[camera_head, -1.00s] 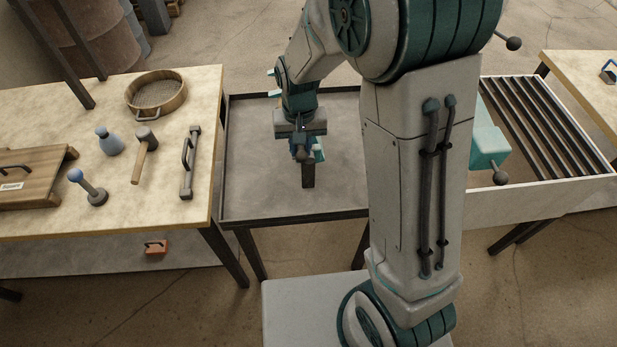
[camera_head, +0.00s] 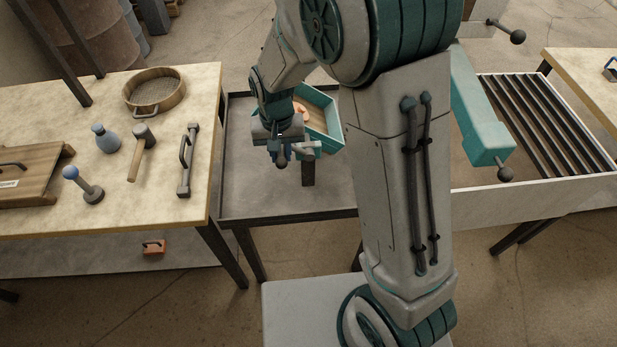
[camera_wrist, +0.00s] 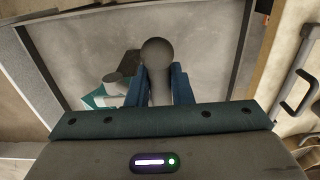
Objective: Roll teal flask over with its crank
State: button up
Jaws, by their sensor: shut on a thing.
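A teal flask (camera_head: 330,122), an open box with an orange-brown inside, sits tilted above the grey tray-table, its open side partly turned toward the head camera. My arm hides its left part. My gripper (camera_head: 281,152) is at the flask's near side, shut on the crank handle, whose round dark knob (camera_head: 281,161) sticks out below the fingers. In the wrist view the blue fingers (camera_wrist: 158,88) close on the grey handle, with its ball end (camera_wrist: 158,52) beyond them. Part of the flask (camera_wrist: 100,97) shows at the left there. The crank's joint to the flask is hidden.
A dark post (camera_head: 308,174) stands on the grey tray-table (camera_head: 245,190). The left bench (camera_head: 50,110) holds a sieve, mallet and other tools.

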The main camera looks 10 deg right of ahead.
notch_tip(320, 180, down, 6)
jog(key=a+b, duration=0.2)
jog(key=b, duration=0.2)
dwell(0.6)
jog(key=o, duration=1.2)
jog(key=shift+a, duration=0.2)
jog(key=shift+c, duration=0.2)
jog(key=shift+d+r, duration=0.1)
jog(key=shift+d, duration=0.05)
jog(key=s+r+p, duration=0.3)
jog(key=r+p, duration=0.1)
jog(key=r, duration=0.3)
